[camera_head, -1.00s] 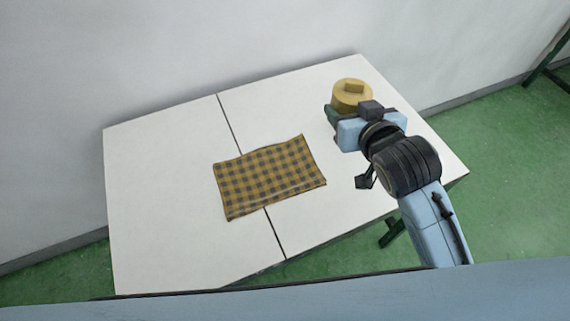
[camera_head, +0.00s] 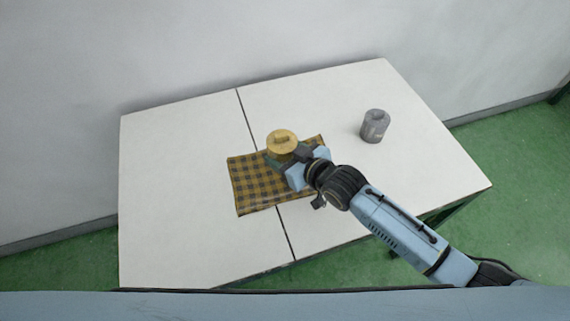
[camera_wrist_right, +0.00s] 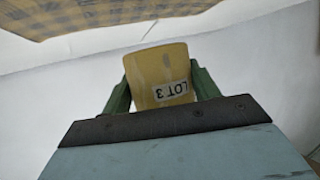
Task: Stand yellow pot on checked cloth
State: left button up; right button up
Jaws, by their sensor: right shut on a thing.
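The yellow pot (camera_head: 282,140) has a lid with a raised bar handle. In the head view it overlaps the far edge of the checked cloth (camera_head: 255,190), which lies flat on the table. My right gripper (camera_head: 283,158) is shut on the pot. In the right wrist view the pot (camera_wrist_right: 160,75) sits between the green fingers, with an upside-down "LOT 3" label. The cloth's edge (camera_wrist_right: 80,15) shows at top left there, apart from the pot, which looks raised; its base is hidden. My left gripper is not in view.
The white table (camera_head: 170,200) has a dark seam running under the cloth. A grey pot (camera_head: 375,126) stands on its right part. The left part of the table is clear. A wall rises behind it.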

aim_at(285, 162)
jog(key=shift+f+b, duration=0.45)
jog(key=shift+f, duration=1.45)
jog(key=shift+f+b, duration=0.3)
jog(key=shift+f, duration=0.15)
jog(key=shift+f, duration=0.1)
jog(key=shift+s, duration=0.1)
